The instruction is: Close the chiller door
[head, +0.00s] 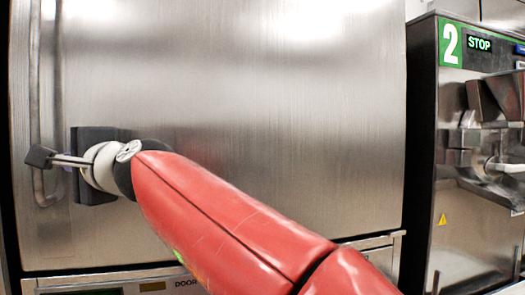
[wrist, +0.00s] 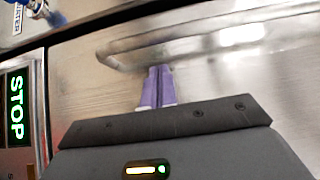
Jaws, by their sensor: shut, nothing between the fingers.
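The chiller door (head: 280,110) is a large brushed-steel panel filling most of the head view. A long vertical bar handle (head: 35,90) runs along its left side. In the wrist view the bent end of the handle (wrist: 125,45) crosses the steel door face (wrist: 260,70). My gripper (wrist: 160,70) has its purple fingers shut together with nothing between them, their tips at the handle's lower bend. Whether they touch it is unclear. In the head view my wrist mostly hides the fingers. I cannot tell whether the door is fully shut or slightly ajar.
A control panel (head: 155,286) marked "DOOR" lies below the door. A machine with a green "2" sign (head: 450,43) and a lit STOP sign stands at the right. In the wrist view another STOP sign (wrist: 16,105) is at the left.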

